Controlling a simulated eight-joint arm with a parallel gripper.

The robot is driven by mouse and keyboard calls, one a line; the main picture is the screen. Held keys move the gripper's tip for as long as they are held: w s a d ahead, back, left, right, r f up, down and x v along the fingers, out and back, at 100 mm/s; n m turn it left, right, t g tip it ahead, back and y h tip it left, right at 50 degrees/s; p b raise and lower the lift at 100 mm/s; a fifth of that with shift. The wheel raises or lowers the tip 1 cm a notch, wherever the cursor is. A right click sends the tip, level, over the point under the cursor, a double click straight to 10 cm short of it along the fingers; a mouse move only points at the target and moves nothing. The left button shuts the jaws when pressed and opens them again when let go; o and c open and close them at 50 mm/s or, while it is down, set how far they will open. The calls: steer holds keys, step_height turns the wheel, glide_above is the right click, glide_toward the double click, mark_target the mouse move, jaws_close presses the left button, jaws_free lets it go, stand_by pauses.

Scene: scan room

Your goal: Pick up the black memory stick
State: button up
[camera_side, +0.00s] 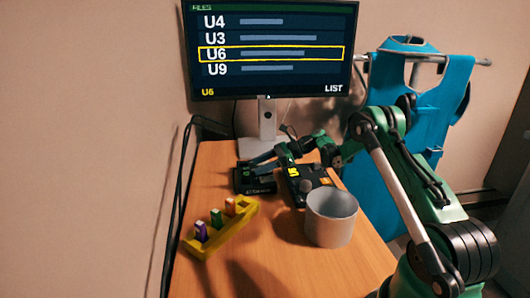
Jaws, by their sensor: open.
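The black memory stick cannot be made out for certain; it may be lost against the dark devices or behind my gripper. A yellow rack (221,229) at the front left holds a purple stick (200,231), a green stick (216,217) and an orange-red stick (230,206), all upright.
A black device (320,180) with yellow markings sits right of the box, partly behind a grey cup (331,217). A monitor (270,50) stands behind, with U6 highlighted in its list. A blue apron (430,110) hangs at right. The table's front (270,265) is clear.

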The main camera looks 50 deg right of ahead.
mark_target(246, 168)
steer(key=shift+x, duration=2.35)
jaws_close()
